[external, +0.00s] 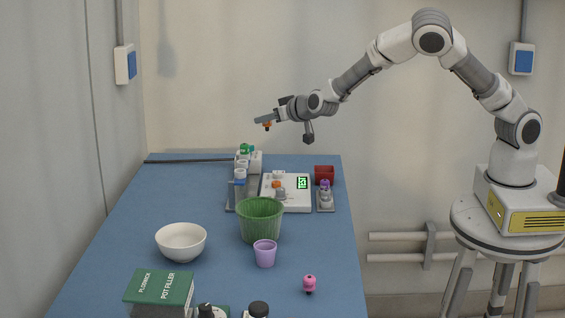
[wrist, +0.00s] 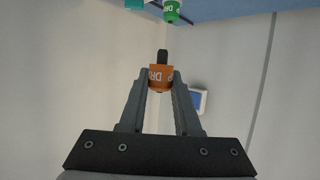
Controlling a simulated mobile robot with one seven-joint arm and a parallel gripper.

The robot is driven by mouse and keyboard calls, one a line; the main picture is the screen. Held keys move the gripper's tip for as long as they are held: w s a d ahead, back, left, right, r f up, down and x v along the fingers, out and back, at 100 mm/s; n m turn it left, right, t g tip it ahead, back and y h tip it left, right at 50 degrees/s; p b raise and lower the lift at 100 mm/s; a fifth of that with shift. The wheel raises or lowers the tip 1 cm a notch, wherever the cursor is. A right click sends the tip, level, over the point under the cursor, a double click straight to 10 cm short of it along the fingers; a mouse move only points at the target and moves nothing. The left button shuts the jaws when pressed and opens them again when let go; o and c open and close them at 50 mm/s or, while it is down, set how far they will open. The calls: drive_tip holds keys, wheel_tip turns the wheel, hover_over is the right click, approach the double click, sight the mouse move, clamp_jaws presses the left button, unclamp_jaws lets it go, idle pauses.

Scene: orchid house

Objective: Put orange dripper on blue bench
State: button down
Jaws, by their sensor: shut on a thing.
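The orange dripper (wrist: 160,77) is held between the two fingers of my gripper (wrist: 161,88) in the wrist view. Its dark tip points up in that picture, and white lettering shows on its side. In the external view, my gripper (external: 263,120) is high above the far end of the blue bench (external: 130,232), with the orange dripper (external: 267,126) hanging under its fingertips. The dripper is in the air, clear of the bench and everything on it.
A white device with a green display (external: 302,183), a red box (external: 324,174) and bottles (external: 240,185) crowd the bench's far end. The left middle is bare.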

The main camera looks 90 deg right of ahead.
drive_tip(key=shift+s+d+r, duration=0.35)
drive_tip(key=shift+s+d, duration=0.05)
drive_tip(key=shift+d, duration=0.1)
drive_tip(key=s+d+n+t+y+b, duration=0.2)
drive_tip(key=s+d+n+y+b, duration=0.15)
drive_tip(key=d, duration=1.65)
drive_tip(key=s+d+f+n+t+y+b, duration=0.1)
drive_tip(key=s+d+f+n+y, duration=0.3)
drive_tip(key=s, duration=0.5)
drive_tip(key=s+d+f+n+t+y+b, duration=0.1)
drive_tip(key=s+d+f+n+y+b, duration=0.1)
drive_tip(key=s+f, duration=0.5)
drive_tip(key=shift+m, duration=0.25)
drive_tip(key=w+a+f, duration=0.1)
drive_tip(key=w, duration=0.2)
drive_tip(key=w+a+f+b, duration=0.1)
drive_tip(key=w+a+f, duration=0.1)
drive_tip(key=w, duration=0.1)
drive_tip(key=w+a+f, duration=0.1)
drive_tip(key=w+f, duration=0.1)
drive_tip(key=shift+w+a, duration=0.15)
drive_tip(key=shift+w, duration=0.25)
drive_tip(key=shift+f+b, duration=0.6)
drive_tip(key=shift+f, duration=1.35)
